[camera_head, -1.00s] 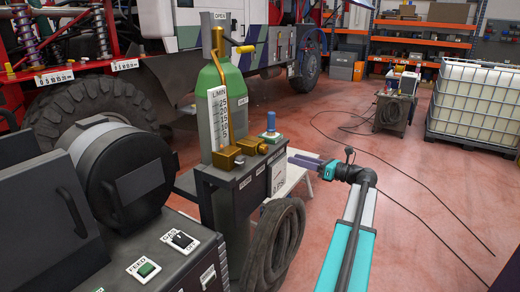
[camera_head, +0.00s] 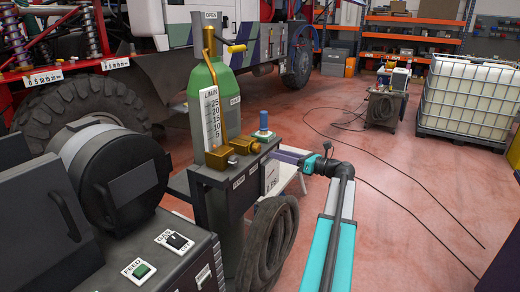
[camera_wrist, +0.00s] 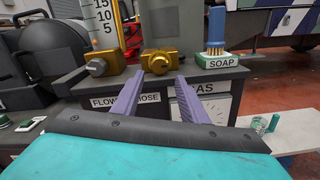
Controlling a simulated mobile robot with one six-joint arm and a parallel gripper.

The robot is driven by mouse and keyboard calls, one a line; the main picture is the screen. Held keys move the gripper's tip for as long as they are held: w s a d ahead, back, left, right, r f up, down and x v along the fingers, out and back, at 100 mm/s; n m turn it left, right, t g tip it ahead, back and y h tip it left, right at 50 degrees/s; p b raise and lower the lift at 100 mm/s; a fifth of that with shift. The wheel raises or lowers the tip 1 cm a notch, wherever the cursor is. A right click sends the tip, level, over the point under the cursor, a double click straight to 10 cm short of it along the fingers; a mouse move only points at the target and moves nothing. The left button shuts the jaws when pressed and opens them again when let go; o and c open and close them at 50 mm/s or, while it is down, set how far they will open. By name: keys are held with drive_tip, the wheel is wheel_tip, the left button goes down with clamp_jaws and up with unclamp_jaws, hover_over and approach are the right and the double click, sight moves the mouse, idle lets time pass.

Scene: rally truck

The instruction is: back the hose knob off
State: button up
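The hose knob (camera_wrist: 160,62) is a brass knob on a brass block above the HOSE label, in the middle of the wrist view. In the head view its brass block (camera_head: 244,145) sits on the grey cabinet's top edge. My gripper (camera_wrist: 156,80) is open, its two purple fingers spread wide below and to either side of the knob, with nothing between them. They appear apart from the knob. In the head view my gripper (camera_head: 276,154) is beside the cabinet's right edge, its fingertips partly hidden.
A green gas cylinder (camera_head: 228,90) with a flow scale rises behind the knobs. A blue-handled brush (camera_wrist: 216,30) stands at the SOAP block to the right. A coiled hose (camera_head: 268,240) hangs on the cabinet side.

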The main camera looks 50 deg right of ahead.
sight(259, 149)
drive_tip(key=p+x, duration=0.2)
drive_tip(key=x, duration=0.7)
drive_tip(key=shift+c, duration=0.5)
drive_tip(key=c, duration=0.7)
